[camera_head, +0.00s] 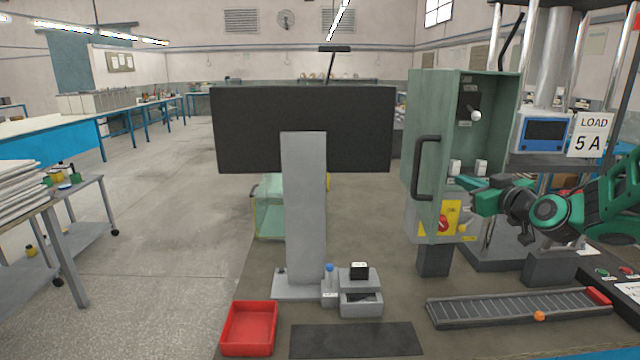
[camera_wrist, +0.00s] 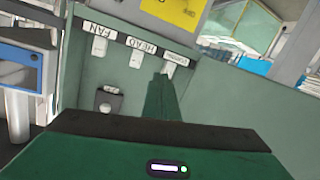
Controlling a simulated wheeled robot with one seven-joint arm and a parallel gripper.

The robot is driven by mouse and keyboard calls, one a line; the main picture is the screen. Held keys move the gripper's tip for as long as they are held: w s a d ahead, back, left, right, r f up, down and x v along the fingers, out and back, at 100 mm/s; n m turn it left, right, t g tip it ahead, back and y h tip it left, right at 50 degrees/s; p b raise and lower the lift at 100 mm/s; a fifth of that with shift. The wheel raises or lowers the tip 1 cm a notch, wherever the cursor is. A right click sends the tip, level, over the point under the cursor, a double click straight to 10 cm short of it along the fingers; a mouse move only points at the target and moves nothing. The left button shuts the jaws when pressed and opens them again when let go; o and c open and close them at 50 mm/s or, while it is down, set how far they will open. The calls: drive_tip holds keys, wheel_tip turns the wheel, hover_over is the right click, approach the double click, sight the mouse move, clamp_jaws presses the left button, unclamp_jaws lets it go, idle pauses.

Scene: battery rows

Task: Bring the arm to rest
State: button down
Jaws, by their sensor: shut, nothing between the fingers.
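My green arm comes in from the right in the head view. My gripper (camera_head: 474,198) is at the lower opening of the grey-green switch cabinet (camera_head: 410,130). In the wrist view my gripper (camera_wrist: 162,88) is a narrow green shape pointing at the third white switch (camera_wrist: 171,70), with its fingers together and nothing seen between them. Whether it touches that switch I cannot tell. Beside it are white switches labelled HEAD (camera_wrist: 136,58) and FAN (camera_wrist: 97,51); the third label is hard to read.
The cabinet holds a lever with a white knob (camera_head: 475,116). A yellow panel with a red knob (camera_head: 444,222) is below. A blue meter (camera_head: 543,131) and a LOAD 5 A sign (camera_head: 590,134) stand close behind the arm. A roller track (camera_head: 500,306) and red tray (camera_head: 249,327) lie in front.

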drive_tip(key=s+d+f+m+g+h, duration=0.1)
drive_tip(key=s+f+g, duration=0.3)
drive_tip(key=s, duration=0.6)
drive_tip(key=s+d+f+m+g+h, duration=0.1)
drive_tip(key=s+f+m+g, duration=0.2)
drive_tip(key=s+f, duration=0.3)
drive_tip(key=s+d+f+m+g, duration=0.2)
drive_tip(key=s+f+g, duration=0.3)
drive_tip(key=s, duration=1.1)
drive_tip(key=shift+s+f+m+g+h, duration=0.2)
drive_tip(key=shift+m+g+h, duration=0.2)
drive_tip(key=shift+m+g, duration=0.2)
drive_tip(key=c, duration=2.1)
unclamp_jaws()
drive_tip(key=s+m+g, duration=0.1)
drive_tip(key=s, duration=0.2)
drive_tip(key=s+m+g, duration=0.1)
drive_tip(key=s, duration=0.3)
drive_tip(key=s+m+g, duration=0.1)
drive_tip(key=s, duration=0.3)
drive_tip(key=shift+s+a+f, duration=0.25)
drive_tip(key=shift+a+f, duration=0.05)
drive_tip(key=o, duration=0.5)
drive_tip(key=shift+s+m+g, duration=0.2)
drive_tip(key=shift+m+g, duration=0.1)
drive_tip(key=shift+c, duration=0.8)
drive_tip(key=shift+s, duration=0.15)
